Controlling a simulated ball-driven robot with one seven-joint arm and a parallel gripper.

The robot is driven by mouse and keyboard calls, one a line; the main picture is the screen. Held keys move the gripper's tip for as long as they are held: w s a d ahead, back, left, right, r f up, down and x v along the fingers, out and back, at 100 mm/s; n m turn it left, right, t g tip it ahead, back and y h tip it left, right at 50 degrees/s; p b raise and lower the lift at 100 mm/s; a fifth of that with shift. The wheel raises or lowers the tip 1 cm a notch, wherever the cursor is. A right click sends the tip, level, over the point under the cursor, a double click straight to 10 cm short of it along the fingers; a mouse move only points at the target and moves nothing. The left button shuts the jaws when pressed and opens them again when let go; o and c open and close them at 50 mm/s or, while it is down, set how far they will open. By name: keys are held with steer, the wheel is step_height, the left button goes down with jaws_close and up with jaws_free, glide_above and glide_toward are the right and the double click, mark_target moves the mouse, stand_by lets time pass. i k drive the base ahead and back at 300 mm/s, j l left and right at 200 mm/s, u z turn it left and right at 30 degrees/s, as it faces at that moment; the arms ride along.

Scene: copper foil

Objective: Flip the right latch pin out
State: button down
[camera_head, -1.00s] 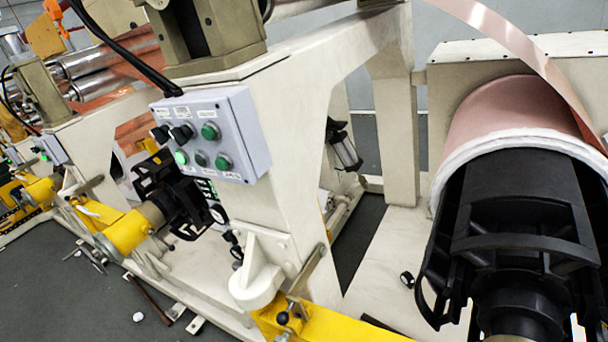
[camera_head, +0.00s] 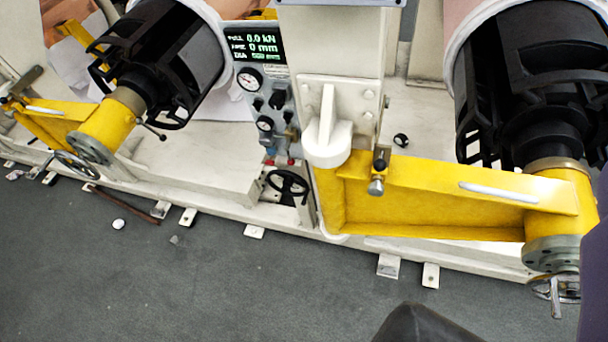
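A latch pin (camera_head: 378,172) with a dark collar and a metal tip sits at the hinge end of the right yellow swing arm (camera_head: 450,195), beside the white hinge bracket (camera_head: 328,135). The pin looks upright, but I cannot tell how it is seated. The right arm reaches across to the black shaft of the right roll. The left yellow arm (camera_head: 60,128) stands at the far left, and its latch is too small to make out. My gripper's fingers cannot be made out. A dark rounded shape at the bottom and a dark strip at the right edge may be mine.
Black roll cores (camera_head: 165,60) stand at the left and right (camera_head: 530,80). A gauge panel (camera_head: 262,95) with a lit display and a black handwheel (camera_head: 287,186) lie left of the hinge. Grey floor (camera_head: 240,290) is open in front. Small white feet edge the base.

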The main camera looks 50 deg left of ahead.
mark_target(375, 189)
steer(key=k+j, duration=0.3)
steer(key=k, duration=0.2)
steer(key=k+j+u, duration=0.1)
steer(key=k+j, duration=0.15)
steer(key=k, duration=0.25)
steer(key=i+l, duration=0.2)
steer(key=i, duration=0.3)
steer(key=i+l, duration=0.2)
steer(key=i, duration=0.35)
steer(key=i+l, duration=0.2)
steer(key=i, duration=0.3)
steer(key=i+l, duration=0.15)
steer(key=i, duration=0.35)
steer(key=i+l, duration=0.2)
steer(key=i, duration=0.35)
steer(key=u, duration=0.05)
